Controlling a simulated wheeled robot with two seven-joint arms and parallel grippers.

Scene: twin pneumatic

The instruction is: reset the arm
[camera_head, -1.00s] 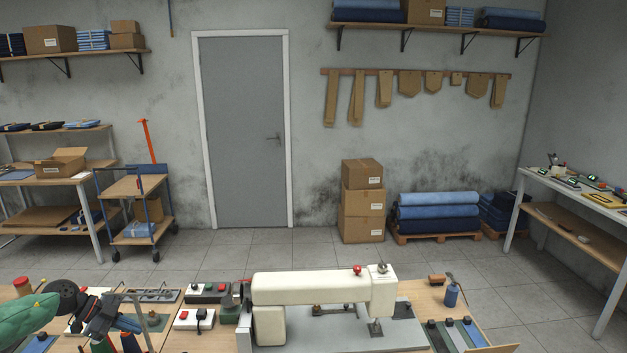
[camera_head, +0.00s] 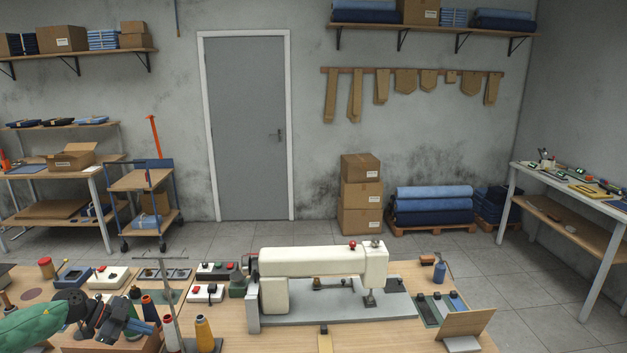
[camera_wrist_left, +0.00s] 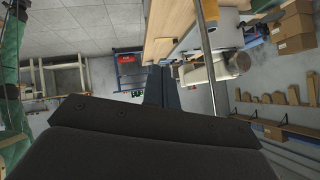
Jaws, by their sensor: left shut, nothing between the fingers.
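My left gripper (camera_head: 137,328) is at the lower left of the head view, on the end of my green arm, above the left part of the wooden table. Its fingers are shut with nothing between them. In the left wrist view the closed fingers (camera_wrist_left: 161,88) point away from the dark gripper body, beside a thin metal rod (camera_wrist_left: 207,60). My right gripper does not show in either view.
A white sewing machine (camera_head: 315,263) stands mid-table. Thread spools (camera_head: 204,332) and a thin stand (camera_head: 172,300) are close to the left gripper. Switch boxes (camera_head: 108,277) lie behind it. A wooden board (camera_head: 466,325) leans at the right.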

